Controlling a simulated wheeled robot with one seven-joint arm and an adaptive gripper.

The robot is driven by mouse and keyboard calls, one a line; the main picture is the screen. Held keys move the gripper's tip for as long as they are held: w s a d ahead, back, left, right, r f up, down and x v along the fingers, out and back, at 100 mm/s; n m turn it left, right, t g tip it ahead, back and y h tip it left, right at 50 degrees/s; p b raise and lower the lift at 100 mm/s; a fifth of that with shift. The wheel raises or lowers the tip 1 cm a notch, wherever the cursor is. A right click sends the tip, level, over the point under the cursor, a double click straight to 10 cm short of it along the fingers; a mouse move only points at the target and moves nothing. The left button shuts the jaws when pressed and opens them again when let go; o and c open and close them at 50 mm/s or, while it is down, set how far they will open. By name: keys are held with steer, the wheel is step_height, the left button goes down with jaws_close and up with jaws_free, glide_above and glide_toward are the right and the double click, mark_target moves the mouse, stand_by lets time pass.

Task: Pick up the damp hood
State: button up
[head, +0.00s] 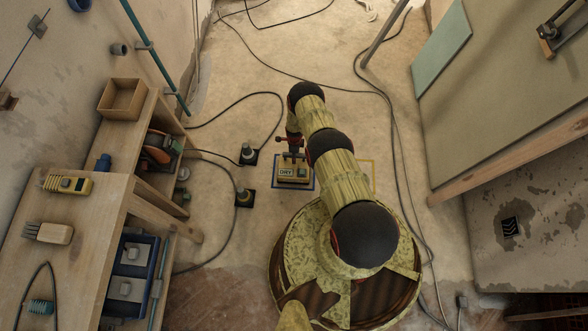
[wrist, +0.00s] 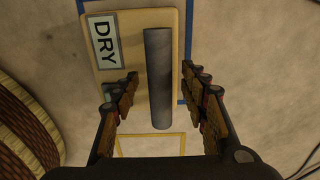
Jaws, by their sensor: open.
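A tan box with a white label reading "DRY" (head: 295,182) sits on the floor within a blue outline; I take it to be the damp hood, though no marking says so. It also shows in the wrist view (wrist: 130,20). A grey cylindrical bar (wrist: 158,80), apparently its handle, runs along its top. My gripper (wrist: 160,72) is open above the box, one finger on each side of the bar, with gaps visible on both sides. In the head view my gripper (head: 291,147) is over the box's far edge, partly hidden by my arm.
A yellow outline (head: 373,177) lies on the floor right of the box, partly hidden by my arm. Two dark fittings (head: 248,154) (head: 243,198) on black squares stand left. Cables (head: 258,95) cross the floor. A wooden bench (head: 98,215) stands left, a slanted board (head: 500,110) right.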

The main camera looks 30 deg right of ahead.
steer(key=shift+c, duration=0.8)
jaws_close()
stand_by(0.4)
